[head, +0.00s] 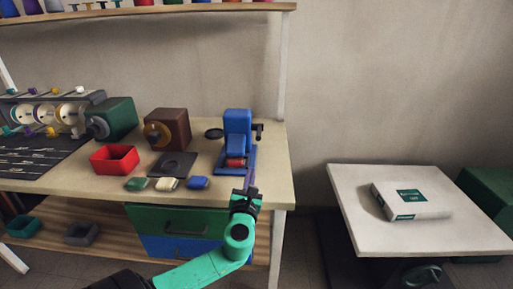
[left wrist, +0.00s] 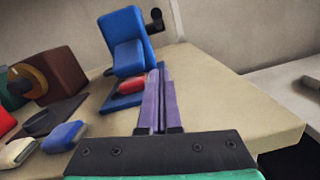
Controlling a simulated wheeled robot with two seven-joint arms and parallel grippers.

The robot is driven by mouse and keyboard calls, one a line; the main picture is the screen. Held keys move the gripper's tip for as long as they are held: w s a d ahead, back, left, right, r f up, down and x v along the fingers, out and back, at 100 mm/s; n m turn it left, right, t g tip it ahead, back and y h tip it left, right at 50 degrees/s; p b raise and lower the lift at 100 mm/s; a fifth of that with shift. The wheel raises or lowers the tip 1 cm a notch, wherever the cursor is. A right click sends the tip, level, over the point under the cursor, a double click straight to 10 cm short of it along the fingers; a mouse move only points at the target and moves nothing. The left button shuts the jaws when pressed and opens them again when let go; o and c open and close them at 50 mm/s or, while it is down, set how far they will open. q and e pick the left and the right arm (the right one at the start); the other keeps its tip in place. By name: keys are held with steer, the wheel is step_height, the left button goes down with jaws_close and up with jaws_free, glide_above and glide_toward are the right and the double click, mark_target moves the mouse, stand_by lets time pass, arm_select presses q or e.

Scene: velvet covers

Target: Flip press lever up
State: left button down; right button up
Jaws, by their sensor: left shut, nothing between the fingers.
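The blue press (head: 237,124) stands near the right end of the workbench, with a red piece (head: 235,162) low at its front. A black lever (head: 259,128) sticks out from the press's right side near the top. In the left wrist view, the press (left wrist: 125,28) is ahead and left of the fingers, and the lever (left wrist: 155,20) shows up high with a round end. My left gripper (head: 251,168) is shut and empty, its purple fingers close to the front right of the press base and below the lever. My right gripper is not in view.
Left of the press are a brown box with a dial (head: 167,129), a red tray (head: 115,159) and several small colored pads (head: 198,182). A shelf (head: 150,17) runs above the bench. A white table with a boxed item (head: 410,200) stands at right. Space right of the press is clear.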

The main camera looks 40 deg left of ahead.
arm_select(q)
steer(key=x, duration=0.7)
steer(key=shift+w+a, duration=0.2)
steer(key=shift+w, duration=0.05)
steer(key=r, duration=0.1)
steer(key=w+r+p, duration=0.1)
steer(key=shift+w+a+r, duration=0.1)
steer(key=shift+w+r, duration=0.1)
steer(key=shift+r, duration=0.75)
steer(key=shift+w, duration=0.1)
steer(key=shift+p, duration=0.3)
